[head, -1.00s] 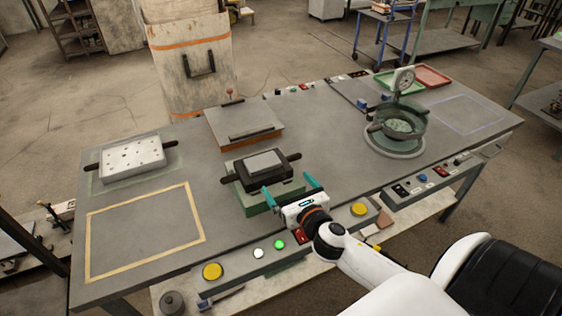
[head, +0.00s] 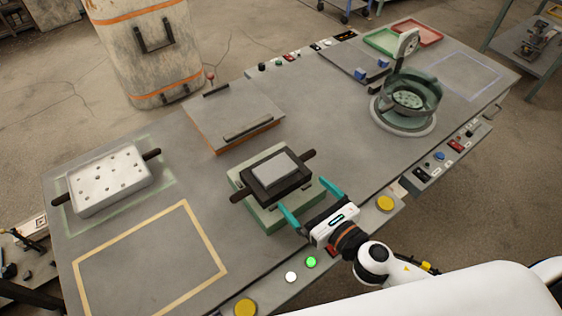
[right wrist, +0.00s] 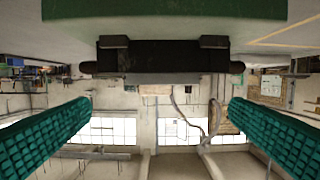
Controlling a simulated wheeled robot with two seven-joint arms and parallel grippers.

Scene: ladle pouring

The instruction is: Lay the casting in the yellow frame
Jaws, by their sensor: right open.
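The casting (head: 275,168) looks like a light grey slab lying on a black mould (head: 262,193) with dark side handles. The mould sits on a green block (head: 246,209) at the middle of the table and shows in the right wrist view (right wrist: 165,55), where the slab cannot be made out clearly. The yellow frame (head: 134,231) is a painted outline on the table, left of the block, and it is empty. My right gripper (head: 306,196) is open and empty at the block's near right side, its teal fingers spread and pointing toward the mould. My left gripper is out of view.
A white perforated block (head: 108,180) with dark handles lies beyond the yellow frame. A grey raised plate (head: 232,118) stands behind the mould. A green round vessel (head: 408,100) is at the right. Buttons, including a yellow one (head: 385,203), line the near edge.

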